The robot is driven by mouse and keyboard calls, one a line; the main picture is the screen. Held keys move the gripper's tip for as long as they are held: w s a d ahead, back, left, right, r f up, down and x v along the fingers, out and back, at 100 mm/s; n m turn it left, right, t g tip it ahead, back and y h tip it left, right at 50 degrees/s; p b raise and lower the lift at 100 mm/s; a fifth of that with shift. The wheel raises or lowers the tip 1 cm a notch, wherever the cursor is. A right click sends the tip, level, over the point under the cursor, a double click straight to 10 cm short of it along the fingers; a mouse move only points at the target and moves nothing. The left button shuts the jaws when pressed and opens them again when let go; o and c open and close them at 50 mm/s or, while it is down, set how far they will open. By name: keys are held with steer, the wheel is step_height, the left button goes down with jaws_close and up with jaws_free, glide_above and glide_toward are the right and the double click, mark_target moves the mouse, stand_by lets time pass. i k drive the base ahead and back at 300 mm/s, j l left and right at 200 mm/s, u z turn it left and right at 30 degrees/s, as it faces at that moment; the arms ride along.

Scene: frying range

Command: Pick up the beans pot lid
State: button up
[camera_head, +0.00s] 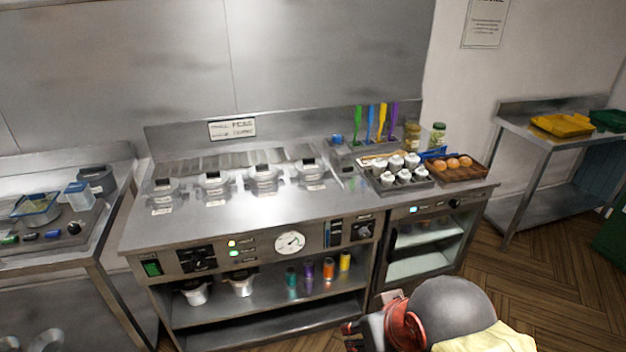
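Several lidded metal pots stand in a row along the back of the steel range: a far left pot (163,188), a second pot (214,182), a third pot (263,175) and a far right pot (311,169). Each has a dark knob on its lid and a small white label in front. The labels are too small to read, so I cannot tell which is the beans pot. My gripper (352,335) shows as a dark and red shape at the bottom edge, low in front of the range and well away from the lids. Its fingers are not clear.
A rack of white jars (402,172) and a tray of brown round items (457,167) fill the counter's right end. Coloured utensils (371,122) stand behind. The counter front (270,211) is clear. Pots (195,292) and bottles sit on the shelf below.

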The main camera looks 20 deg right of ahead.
mark_target(260, 171)
steer(key=i+l, duration=0.1)
steer(key=i, duration=1.9)
